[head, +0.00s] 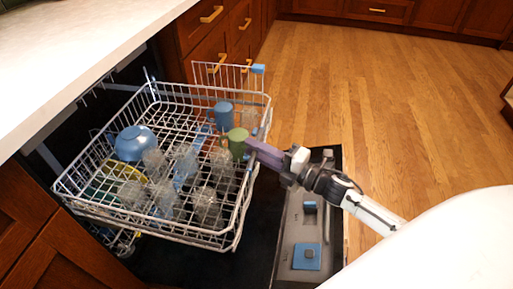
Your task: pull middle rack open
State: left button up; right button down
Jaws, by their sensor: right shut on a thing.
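The middle rack (190,232) is a grey wire basket. It stands out of the dishwasher at the left of the head view, above the lowered door (297,222). My right gripper (256,146) reaches in from the right and is shut on the rack's right-hand rim, beside the green mug. The exact contact is partly hidden by the purple fingers. My left gripper is not in view.
The rack holds a blue bowl (135,142), a blue mug (224,114), a green mug (238,144) and several clear glasses (207,205). A white countertop (80,40) overhangs at the left. Wooden drawers (205,30) stand behind. The wood floor (380,100) at right is clear.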

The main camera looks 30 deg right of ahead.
jog(key=c, duration=1.6)
grip_release()
pick_arm(q)
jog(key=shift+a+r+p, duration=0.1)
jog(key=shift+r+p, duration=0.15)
jog(key=shift+p, duration=0.4)
pick_arm(e)
jog(key=v, duration=1)
jog(key=shift+s, duration=0.2)
